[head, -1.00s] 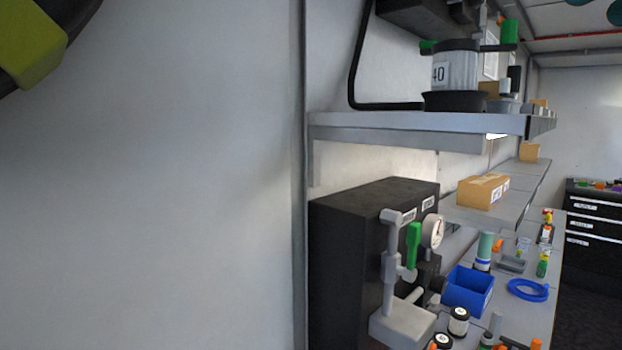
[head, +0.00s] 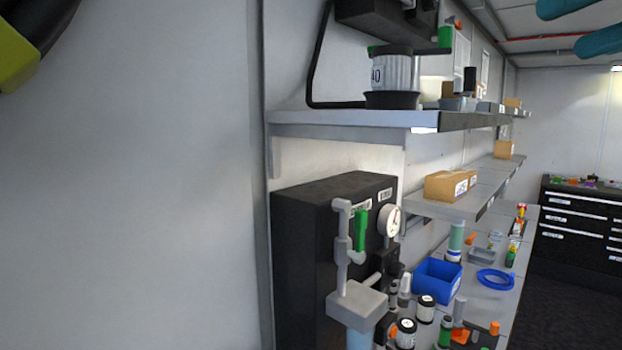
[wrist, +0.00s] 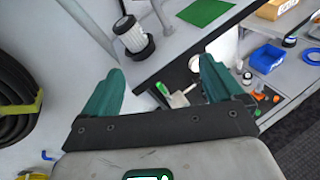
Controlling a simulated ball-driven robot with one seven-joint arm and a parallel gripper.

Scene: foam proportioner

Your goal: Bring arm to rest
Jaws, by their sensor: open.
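My gripper (wrist: 160,92) shows in the wrist view with its two green fingers wide apart and nothing between them.
A black cabinet (head: 330,200) with a gauge (head: 389,221) and green-handled valve (head: 360,232) stands by the wall. A shelf (head: 350,117) juts out above it. A blue bin (head: 437,281) and several bottles crowd the bench. A coiled black hose (wrist: 18,95) hangs at left. Dark floor (head: 560,295) is clear at right.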

